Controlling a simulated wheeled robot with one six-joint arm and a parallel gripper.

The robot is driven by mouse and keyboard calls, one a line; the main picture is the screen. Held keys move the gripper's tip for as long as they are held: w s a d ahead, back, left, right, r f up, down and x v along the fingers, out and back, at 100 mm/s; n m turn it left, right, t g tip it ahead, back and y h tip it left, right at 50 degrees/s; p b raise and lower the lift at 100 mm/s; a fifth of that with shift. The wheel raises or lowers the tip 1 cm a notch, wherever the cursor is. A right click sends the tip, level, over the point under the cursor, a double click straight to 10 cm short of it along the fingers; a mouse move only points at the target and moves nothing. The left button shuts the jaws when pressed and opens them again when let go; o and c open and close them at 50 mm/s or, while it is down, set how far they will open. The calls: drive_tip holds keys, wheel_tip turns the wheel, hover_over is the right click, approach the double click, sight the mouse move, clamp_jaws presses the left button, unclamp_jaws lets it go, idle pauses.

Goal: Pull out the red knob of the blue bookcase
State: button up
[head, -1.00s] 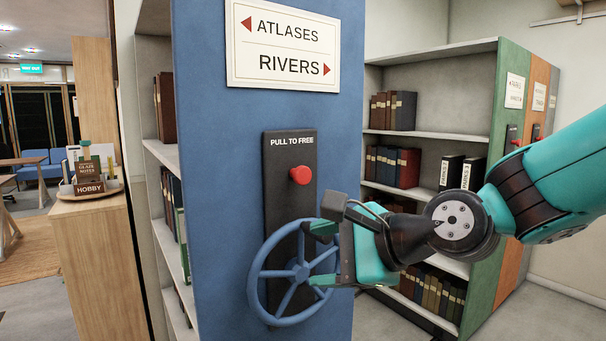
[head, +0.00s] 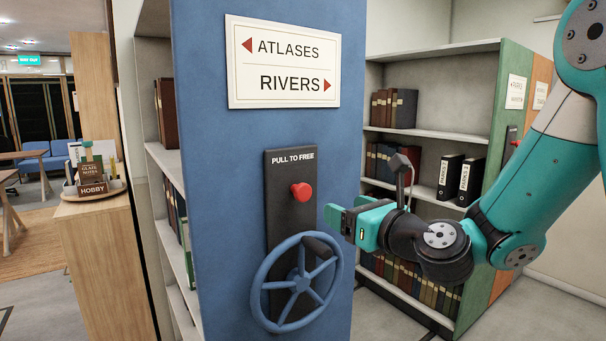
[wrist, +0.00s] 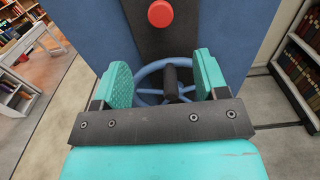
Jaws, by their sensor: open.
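The red knob (head: 301,191) sits on a black plate (head: 279,228) marked "PULL TO FREE" on the end panel of the blue bookcase (head: 204,128). It also shows at the top of the wrist view (wrist: 160,13). Below it is a blue handwheel (head: 262,300) with a black handle (head: 320,246). My gripper (head: 334,216) is to the right of the knob and a little lower, apart from it. In the wrist view its two teal fingers (wrist: 164,84) are spread and empty, with the wheel and its handle seen between them.
A sign (head: 284,64) reading "ATLASES" and "RIVERS" is above the plate. Shelves with books and a green-ended bookcase (head: 508,88) stand behind my arm at the right. A wooden counter (head: 105,262) with a tray of small items (head: 66,193) is at the left.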

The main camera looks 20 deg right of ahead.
sight(305, 192)
drive_tip(key=p+x, duration=0.7)
drive_tip(key=x, duration=0.6)
drive_tip(key=shift+w+a, duration=0.1)
drive_tip(key=shift+w, duration=0.1)
drive_tip(key=shift+w+a+f+p, duration=0.15)
drive_tip(key=shift+w+p, duration=0.15)
drive_tip(key=shift+w, duration=0.25)
drive_tip(key=c, duration=1.2)
drive_tip(key=shift+b+v, duration=0.8)
drive_tip(key=shift+v, duration=0.5)
drive_tip(key=shift+c, duration=0.2)
drive_tip(key=o, duration=1.2)
drive_tip(key=shift+o, duration=0.2)
